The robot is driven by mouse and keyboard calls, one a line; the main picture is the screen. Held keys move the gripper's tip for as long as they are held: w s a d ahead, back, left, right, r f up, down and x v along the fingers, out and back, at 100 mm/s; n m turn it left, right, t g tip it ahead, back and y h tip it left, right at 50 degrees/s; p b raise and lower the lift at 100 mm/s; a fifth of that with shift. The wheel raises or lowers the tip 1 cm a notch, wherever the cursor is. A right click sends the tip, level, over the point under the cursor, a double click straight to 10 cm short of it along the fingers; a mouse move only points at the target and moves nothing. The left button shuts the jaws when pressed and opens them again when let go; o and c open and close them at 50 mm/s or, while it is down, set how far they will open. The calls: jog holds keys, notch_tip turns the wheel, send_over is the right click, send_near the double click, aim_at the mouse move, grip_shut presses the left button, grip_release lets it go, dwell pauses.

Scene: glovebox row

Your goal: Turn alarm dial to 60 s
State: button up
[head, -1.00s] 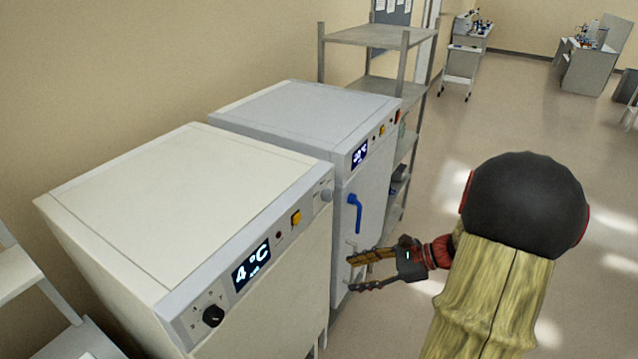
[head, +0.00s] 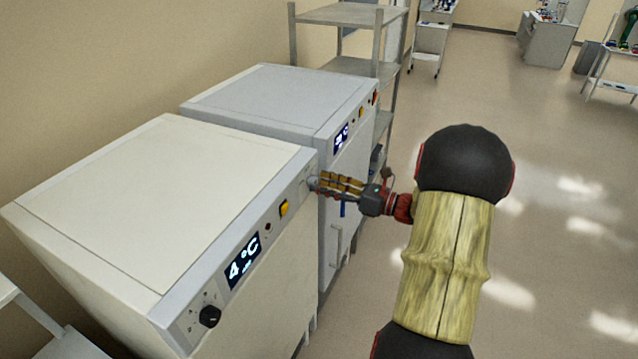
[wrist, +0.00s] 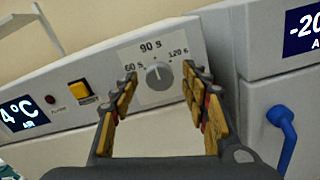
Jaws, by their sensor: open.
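The alarm dial (wrist: 158,75) is a grey round knob on a pale plate, marked 60 s at left, 90 s at top and 120 s at right. Its pointer appears to face up, near 90 s. In the head view the dial (head: 312,183) shows small at the right end of the 4 °C unit's panel, partly covered by my fingertips. My gripper (wrist: 160,82) is open, with one finger to each side of the dial as the wrist view sees it. In the head view my gripper (head: 322,183) is right at the panel. Contact cannot be told.
The 4 °C cabinet (head: 160,190) carries a display (head: 242,260), a yellow switch (head: 284,208) and a black knob (head: 209,316). The -20 cabinet (head: 290,100) stands just behind, with a blue handle (wrist: 283,135). A shelf rack (head: 345,15) is beyond. Floor at right is open.

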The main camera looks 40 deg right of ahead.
jog(key=shift+x, duration=0.85)
jog(key=c, duration=0.3)
jog(key=c, duration=0.7)
jog(key=shift+c, duration=0.8)
